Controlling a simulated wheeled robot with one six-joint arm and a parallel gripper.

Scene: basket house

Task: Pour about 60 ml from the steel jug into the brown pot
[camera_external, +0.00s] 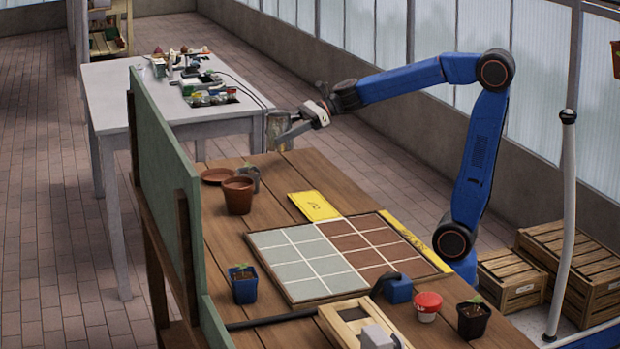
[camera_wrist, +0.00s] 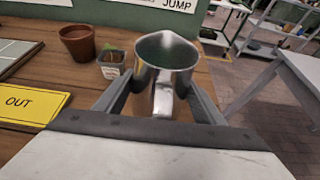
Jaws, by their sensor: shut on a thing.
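The steel jug (camera_external: 276,128) is held up at the far end of the wooden bench. It also shows in the wrist view (camera_wrist: 165,75), with its mouth facing up and its spout pointing away from me. My gripper (camera_external: 283,134) is shut on the jug, one finger on each side, seen also in the wrist view (camera_wrist: 160,98). The jug looks roughly upright. I cannot make out the liquid level inside. The brown pot (camera_external: 238,197) stands upright on the bench, apart from the jug; in the wrist view (camera_wrist: 77,43) it is to the jug's left.
A small grey pot with a seedling (camera_external: 249,179) stands between jug and brown pot. A terracotta saucer (camera_external: 217,175) lies behind the pot. A green board (camera_external: 160,150) edges the bench's left side. A yellow sign (camera_external: 314,206) and square grid (camera_external: 335,255) lie nearer.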

